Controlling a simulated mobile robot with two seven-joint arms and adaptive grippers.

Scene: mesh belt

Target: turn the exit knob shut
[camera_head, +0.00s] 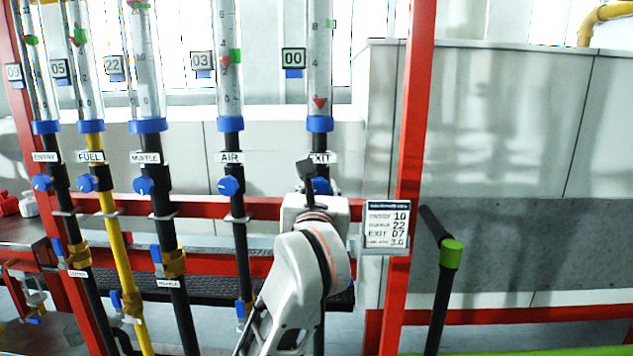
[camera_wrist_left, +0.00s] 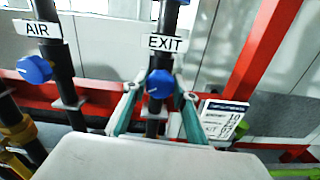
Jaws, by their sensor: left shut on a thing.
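The blue exit knob (camera_head: 321,186) sits on the black EXIT pipe, just below the white EXIT label (camera_head: 320,158). In the left wrist view the knob (camera_wrist_left: 160,84) shows between the two green fingers. My left gripper (camera_head: 308,182) reaches up from below and is shut on the knob, partly covering it in the head view. The display (camera_head: 293,58) above EXIT reads 00. A red marker (camera_head: 320,103) sits low in the EXIT tube and a green one (camera_head: 330,24) near its top. My right gripper is not in view.
The AIR knob (camera_head: 228,186) and its pipe stand to the left, with the MUFFLE, FUEL and ENTRY lines farther left. A red post (camera_head: 404,150) and a small sign (camera_head: 386,227) stand close on the right. A red rail (camera_head: 270,207) crosses behind the pipes.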

